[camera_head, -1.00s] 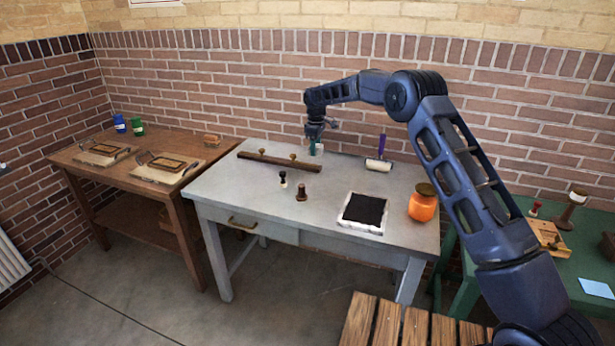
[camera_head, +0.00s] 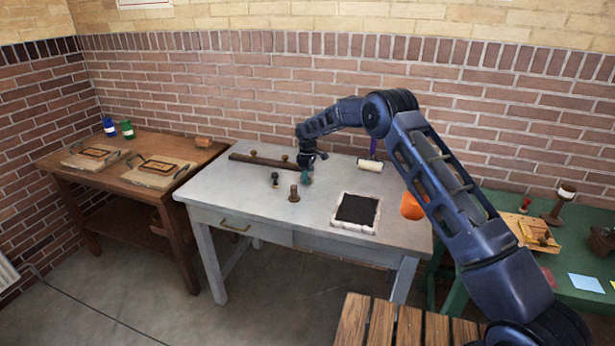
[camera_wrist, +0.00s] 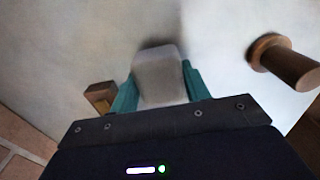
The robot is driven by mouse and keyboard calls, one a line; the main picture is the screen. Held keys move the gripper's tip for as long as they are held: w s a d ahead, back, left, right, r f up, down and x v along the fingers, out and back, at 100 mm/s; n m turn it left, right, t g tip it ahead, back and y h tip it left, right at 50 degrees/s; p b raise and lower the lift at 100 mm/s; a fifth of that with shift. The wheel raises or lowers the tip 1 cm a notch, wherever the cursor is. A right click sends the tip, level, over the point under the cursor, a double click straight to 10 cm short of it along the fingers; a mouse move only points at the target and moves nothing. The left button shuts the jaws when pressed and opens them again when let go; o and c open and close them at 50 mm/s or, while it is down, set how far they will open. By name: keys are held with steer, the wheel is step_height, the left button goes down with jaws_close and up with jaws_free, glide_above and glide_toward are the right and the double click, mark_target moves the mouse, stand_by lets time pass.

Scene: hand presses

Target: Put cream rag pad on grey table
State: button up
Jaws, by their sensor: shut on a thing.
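My gripper (camera_head: 307,178) is low over the middle of the grey table (camera_head: 225,185), just behind the small stamps. In the wrist view its teal fingers (camera_wrist: 160,88) are shut on the pale cream-grey rag pad (camera_wrist: 159,72). The bare table top (camera_wrist: 90,40) fills most of the background there. A dark shadow lies beside the pad; I cannot tell whether the pad touches the table. In the head view the pad is hidden by the gripper or too small to make out.
A brown wooden peg (camera_head: 294,193) and a small dark stamp (camera_head: 275,179) stand close in front of my gripper. A long bar (camera_head: 245,160) lies behind. A white-framed black slab (camera_head: 357,209), a roller (camera_head: 370,164) and an orange jar (camera_head: 411,207) are rightward. The table's left front is clear.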

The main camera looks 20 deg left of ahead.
steer(key=shift+f, duration=0.15)
steer(key=o, duration=1)
